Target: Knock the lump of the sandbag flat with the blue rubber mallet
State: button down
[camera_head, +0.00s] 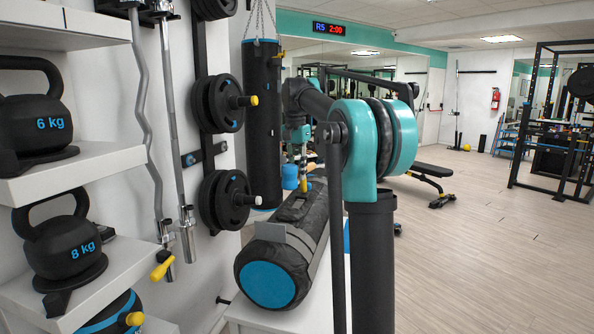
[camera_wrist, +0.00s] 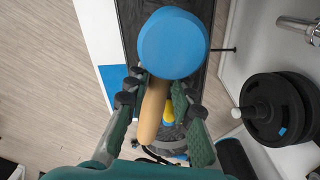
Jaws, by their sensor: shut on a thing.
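The sandbag (camera_head: 318,222) is a dark grey cylinder with a blue end cap (camera_head: 267,284), lying on a white bench. Its dark top also shows in the wrist view (camera_wrist: 133,22). My gripper (camera_wrist: 165,88) is shut on the wooden handle (camera_wrist: 151,112) of the blue rubber mallet (camera_wrist: 172,43). The mallet's blue head lies beyond the fingertips and covers part of the bag in the wrist view. In the head view the gripper is above the far part of the bag, partly hidden by my arm. I cannot clearly make out the lump.
A white bench (camera_head: 262,317) bears the bag. Weight plates on a wall rack (camera_head: 222,102) and barbells stand close on the left. Shelves with kettlebells (camera_head: 62,248) are at the near left. A hanging black punching bag (camera_head: 262,120) is behind. Open floor (camera_head: 470,250) lies right.

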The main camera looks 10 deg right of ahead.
jog(key=shift+f, duration=2.35)
jog(key=shift+f, duration=0.75)
jog(key=shift+r, duration=0.2)
notch_tip(320, 180, down, 4)
jog(key=shift+r, duration=1.3)
jog(key=shift+r, duration=0.15)
jog(key=shift+r, duration=2.35)
